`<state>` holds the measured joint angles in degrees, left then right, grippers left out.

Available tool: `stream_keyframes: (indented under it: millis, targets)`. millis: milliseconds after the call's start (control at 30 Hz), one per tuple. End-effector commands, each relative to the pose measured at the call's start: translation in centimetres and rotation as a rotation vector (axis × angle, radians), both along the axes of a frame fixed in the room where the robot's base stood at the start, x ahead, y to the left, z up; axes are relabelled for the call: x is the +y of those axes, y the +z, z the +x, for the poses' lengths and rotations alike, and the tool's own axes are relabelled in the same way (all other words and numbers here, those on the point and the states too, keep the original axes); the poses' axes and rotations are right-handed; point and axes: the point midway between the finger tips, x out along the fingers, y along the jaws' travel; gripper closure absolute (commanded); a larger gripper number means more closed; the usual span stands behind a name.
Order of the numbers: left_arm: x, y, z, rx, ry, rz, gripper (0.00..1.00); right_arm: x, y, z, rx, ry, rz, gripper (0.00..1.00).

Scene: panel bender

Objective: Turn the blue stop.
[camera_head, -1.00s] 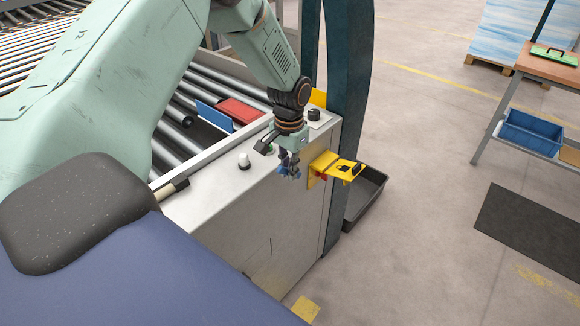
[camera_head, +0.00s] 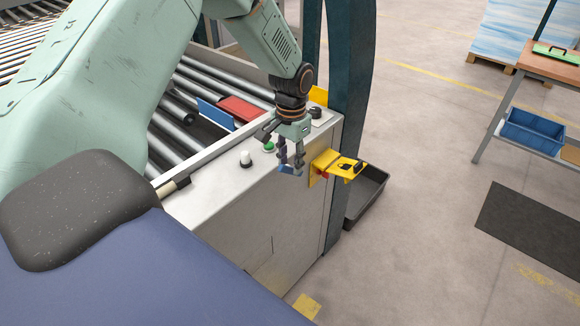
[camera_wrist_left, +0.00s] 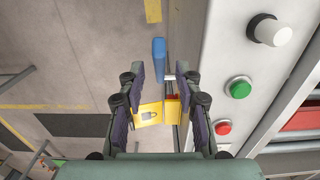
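The blue stop (camera_wrist_left: 159,50) is a small blue bar beside the light grey machine cabinet, lying lengthwise up the left wrist view, just beyond the fingertips. In the head view only a bit of blue (camera_head: 286,169) shows low at the fingers. My left gripper (camera_wrist_left: 163,74) is open, one finger on each side of the line to the stop. I see no clear contact between fingers and stop. In the head view the left gripper (camera_head: 290,164) points down by the cabinet's side. My right gripper is in neither view.
A yellow bracket (camera_head: 346,165) with a padlock mark juts from the cabinet side, with a red part (camera_wrist_left: 173,97) by it. A white knob (camera_wrist_left: 269,30), green button (camera_wrist_left: 239,88) and red button (camera_wrist_left: 222,128) sit on the cabinet top (camera_head: 215,190). A dark tray (camera_head: 367,195) lies behind.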

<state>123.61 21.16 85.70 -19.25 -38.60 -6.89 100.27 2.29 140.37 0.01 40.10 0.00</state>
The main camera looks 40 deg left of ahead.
Motion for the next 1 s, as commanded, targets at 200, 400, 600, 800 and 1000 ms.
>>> stream_keyframes:
  millis: [200,400,600,800,1000]
  targets:
    - [0.0,4.8,0.1,-0.004,0.000,-0.001,0.66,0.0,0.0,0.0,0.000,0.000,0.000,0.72]
    - [0.0,8.0,0.1,-0.001,-0.001,0.000,0.66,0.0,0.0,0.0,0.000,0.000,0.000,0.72]
    - [0.0,9.4,0.0,0.002,-0.001,0.000,0.66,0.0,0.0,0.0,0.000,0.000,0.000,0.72]
    - [0.0,9.5,0.0,0.002,-0.001,0.000,0.66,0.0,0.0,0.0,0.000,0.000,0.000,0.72]
    - [0.0,9.5,0.1,0.002,-0.001,0.000,0.66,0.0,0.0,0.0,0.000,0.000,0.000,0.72]
